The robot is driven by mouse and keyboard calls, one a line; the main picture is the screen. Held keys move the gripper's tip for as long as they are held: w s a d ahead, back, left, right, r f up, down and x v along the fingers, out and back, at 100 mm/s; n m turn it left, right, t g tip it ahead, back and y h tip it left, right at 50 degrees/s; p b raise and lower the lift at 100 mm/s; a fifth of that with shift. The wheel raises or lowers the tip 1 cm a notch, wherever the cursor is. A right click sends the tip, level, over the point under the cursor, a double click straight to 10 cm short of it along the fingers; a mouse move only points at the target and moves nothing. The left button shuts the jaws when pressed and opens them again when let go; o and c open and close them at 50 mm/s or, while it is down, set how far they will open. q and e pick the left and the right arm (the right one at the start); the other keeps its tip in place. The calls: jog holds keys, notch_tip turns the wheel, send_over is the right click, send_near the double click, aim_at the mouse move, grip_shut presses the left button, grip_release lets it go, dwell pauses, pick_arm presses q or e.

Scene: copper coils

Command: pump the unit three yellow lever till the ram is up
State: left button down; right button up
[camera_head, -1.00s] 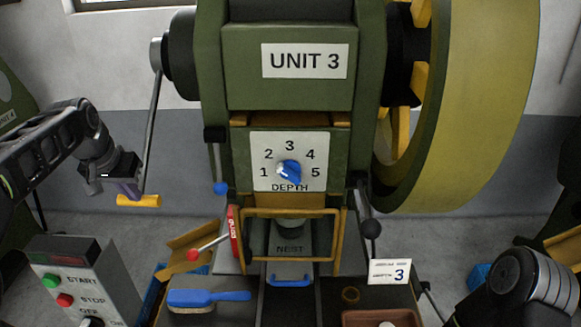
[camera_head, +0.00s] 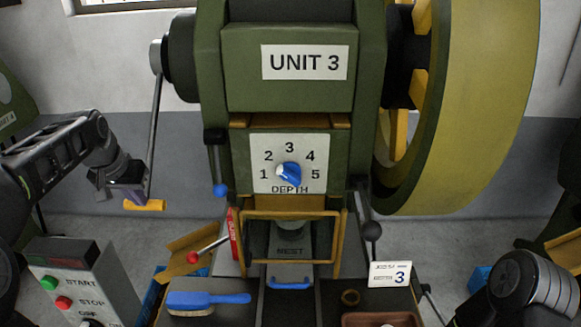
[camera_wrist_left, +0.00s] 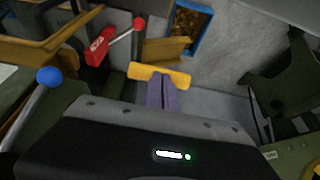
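The yellow lever of unit three hangs from a round hub at the upper left of the green press, a grey rod ending in a yellow crossbar grip (camera_head: 144,205). My left gripper (camera_head: 128,196) is at this grip, its fingers touching or nearly touching it from above. In the left wrist view the purple-grey fingers (camera_wrist_left: 162,92) are together, with only a thin line between them, and overlap the crossbar (camera_wrist_left: 175,78) rather than enclosing it. The ram (camera_head: 290,227) shows partly behind the yellow guard frame, low over the nest. My right gripper is out of view.
A start/stop box (camera_head: 78,280) stands at lower left. A red-knobbed lever (camera_head: 208,250), a blue-knobbed lever (camera_head: 220,190) and a blue brush (camera_head: 208,299) are near the press front. The large flywheel (camera_head: 470,100) fills the right side.

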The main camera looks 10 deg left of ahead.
pick_arm(q)
jog(key=shift+s+r, duration=0.45)
jog(key=shift+s, duration=0.25)
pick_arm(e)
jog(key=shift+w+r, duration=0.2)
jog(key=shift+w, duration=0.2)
